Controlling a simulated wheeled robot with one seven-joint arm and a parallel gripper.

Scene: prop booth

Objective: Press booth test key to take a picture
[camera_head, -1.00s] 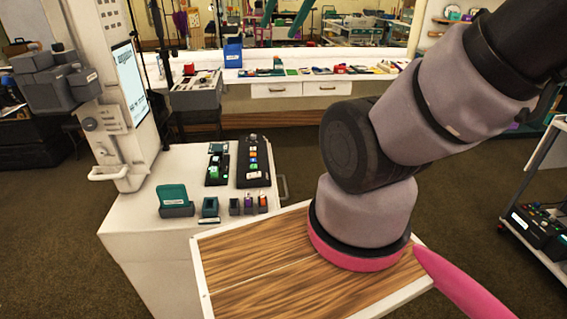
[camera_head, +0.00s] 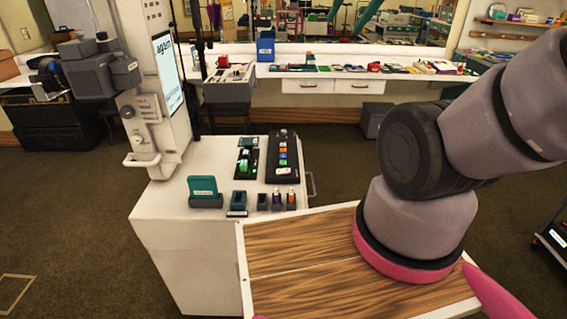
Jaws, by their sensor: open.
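The photo booth is a white column (camera_head: 163,75) on a white cabinet (camera_head: 160,222), left of centre. A lit screen (camera_head: 168,72) with partly readable lettering is on the column, and a grey camera-like unit (camera_head: 100,70) sticks out to its left. A small grey panel (camera_head: 141,106) with a round knob is below the unit. A black button box (camera_head: 283,157) with coloured keys and a white key lies on the cabinet top. I cannot tell which key is the test key. My gripper is not in view; only the lower links of my arm show at right.
Beside the button box is a black tray (camera_head: 246,162) with green items. A teal stand (camera_head: 203,190) and several small holders are at the cabinet's front edge. A long counter (camera_head: 340,72) with a mirror runs behind. Carpet is open between cabinet and counter.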

